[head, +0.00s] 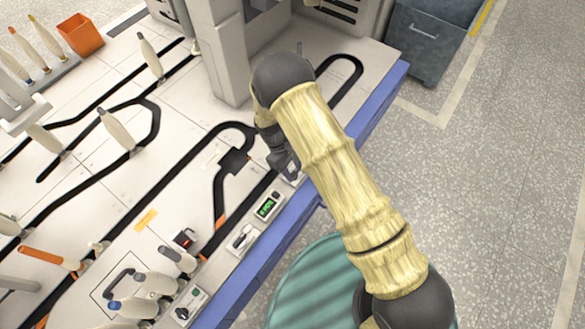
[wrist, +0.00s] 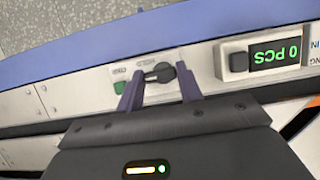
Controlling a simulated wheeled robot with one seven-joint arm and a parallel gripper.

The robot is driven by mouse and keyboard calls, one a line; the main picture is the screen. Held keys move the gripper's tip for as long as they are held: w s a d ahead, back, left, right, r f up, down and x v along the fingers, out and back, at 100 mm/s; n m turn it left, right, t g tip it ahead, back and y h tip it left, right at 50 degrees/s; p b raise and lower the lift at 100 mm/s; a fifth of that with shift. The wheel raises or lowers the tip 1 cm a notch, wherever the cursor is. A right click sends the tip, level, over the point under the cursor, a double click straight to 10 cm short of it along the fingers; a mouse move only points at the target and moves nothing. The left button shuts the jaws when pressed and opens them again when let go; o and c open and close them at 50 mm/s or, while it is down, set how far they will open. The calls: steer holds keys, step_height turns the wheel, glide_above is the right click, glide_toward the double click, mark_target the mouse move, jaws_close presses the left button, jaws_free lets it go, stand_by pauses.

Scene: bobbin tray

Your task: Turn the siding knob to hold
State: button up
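A small black knob (wrist: 163,72) sits on a light control plate (wrist: 140,68) in the wrist view. Its pointer reaches left in the picture. My gripper (wrist: 160,84) is open, with one purple finger on each side of the knob. I cannot tell whether either finger touches it. In the head view my gripper (head: 289,170) is low at the bench's right edge and hides most of this plate.
Another switch plate (head: 243,238) is farther along the edge. White bobbins stand along black tracks; a grey post (head: 217,60) rises behind my gripper.

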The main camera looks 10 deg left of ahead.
steer(key=shift+r+m+p, duration=0.1)
steer(key=shift+m+p, duration=0.3)
steer(key=m+g+p, duration=0.1)
steer(key=m+p, duration=0.1)
steer(key=m, duration=0.1)
steer(key=shift+w+d+y, duration=0.1)
steer(key=shift+w+y, duration=0.05)
steer(key=shift+y, duration=0.25)
steer(key=m+g+y+p, duration=0.1)
steer(key=m, duration=0.2)
steer(key=m+p, duration=0.2)
steer(key=shift+d+m+g+y, duration=0.15)
steer(key=shift+m+g+y, duration=0.25)
steer(key=m+p, duration=0.1)
steer(key=m, duration=0.1)
steer(key=m+y+p, duration=0.1)
steer(key=m, duration=0.1)
steer(key=shift+d+m+y, duration=0.15)
steer(key=shift+m+y, duration=0.15)
steer(key=shift+m+y+p, duration=0.8)
steer(key=shift+m+p, duration=0.3)
steer(key=shift+m, duration=0.9)
steer(key=o, duration=1)
